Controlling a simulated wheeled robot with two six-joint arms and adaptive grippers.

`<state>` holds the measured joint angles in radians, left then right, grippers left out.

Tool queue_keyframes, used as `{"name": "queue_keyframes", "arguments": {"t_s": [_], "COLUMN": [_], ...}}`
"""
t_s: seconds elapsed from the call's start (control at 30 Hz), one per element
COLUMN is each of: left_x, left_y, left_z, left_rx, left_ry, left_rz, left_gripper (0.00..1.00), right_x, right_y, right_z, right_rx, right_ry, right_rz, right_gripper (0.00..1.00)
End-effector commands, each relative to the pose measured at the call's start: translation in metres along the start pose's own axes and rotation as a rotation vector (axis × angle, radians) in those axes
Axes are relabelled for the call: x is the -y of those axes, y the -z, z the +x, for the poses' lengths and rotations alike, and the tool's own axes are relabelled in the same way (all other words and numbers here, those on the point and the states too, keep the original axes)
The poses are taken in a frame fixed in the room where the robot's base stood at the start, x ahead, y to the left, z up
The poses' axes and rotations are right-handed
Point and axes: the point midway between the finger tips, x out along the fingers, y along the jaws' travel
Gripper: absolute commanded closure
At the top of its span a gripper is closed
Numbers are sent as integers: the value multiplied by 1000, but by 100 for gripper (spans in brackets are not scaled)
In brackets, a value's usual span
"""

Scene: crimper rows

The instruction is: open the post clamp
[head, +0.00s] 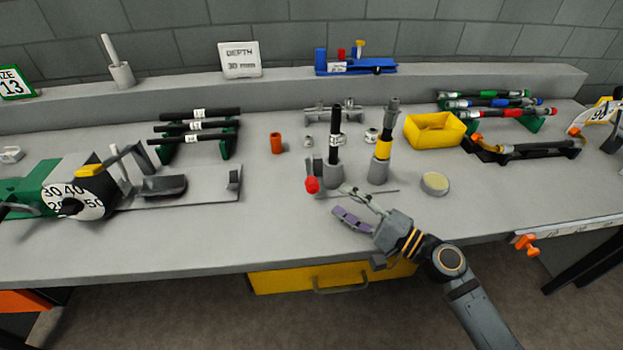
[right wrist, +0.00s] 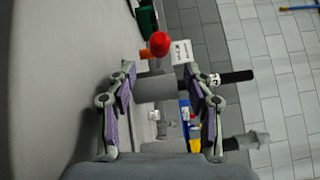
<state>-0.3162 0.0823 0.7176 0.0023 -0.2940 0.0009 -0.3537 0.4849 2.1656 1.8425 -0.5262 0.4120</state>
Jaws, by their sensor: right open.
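The post clamp (head: 333,175) is a short grey cylinder standing on the bench, with a red knob (head: 312,185) at its left side. A black tube (head: 334,130) with a white label stands upright in it. My right gripper (head: 343,200) is open and empty just in front of the clamp, to the right of the knob. In the right wrist view the scene lies sideways: the grey clamp (right wrist: 155,89) shows between the open fingers, with the red knob (right wrist: 160,43) above it. The gripper looks apart from the clamp. My left gripper is out of view.
A second grey post (head: 379,172) holds a yellow-banded tube close on the right. A round pale-topped disc (head: 435,183) and a yellow bin (head: 434,130) stand farther right. A machine with a numbered dial (head: 75,200) stands left. The front bench edge between is clear.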

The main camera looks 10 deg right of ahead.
Motion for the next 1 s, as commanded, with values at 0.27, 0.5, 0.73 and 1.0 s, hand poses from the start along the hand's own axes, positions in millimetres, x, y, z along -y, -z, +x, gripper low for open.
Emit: {"name": "queue_keyframes", "arguments": {"t_s": [0.27, 0.5, 0.73, 1.0], "left_x": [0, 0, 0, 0], "left_y": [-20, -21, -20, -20], "left_z": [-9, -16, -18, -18], "left_rx": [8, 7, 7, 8], "left_ry": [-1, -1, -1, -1], "left_rz": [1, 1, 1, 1], "left_gripper": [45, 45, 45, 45], "right_x": [5, 3, 1, 0], "right_y": [0, 0, -1, -1], "right_z": [43, 83, 98, 98], "right_rx": [-2, -1, 0, 0], "right_ry": [8, 3, -1, -2], "right_rz": [7, 7, 3, 3], "right_gripper": [48, 48, 48, 55]}}
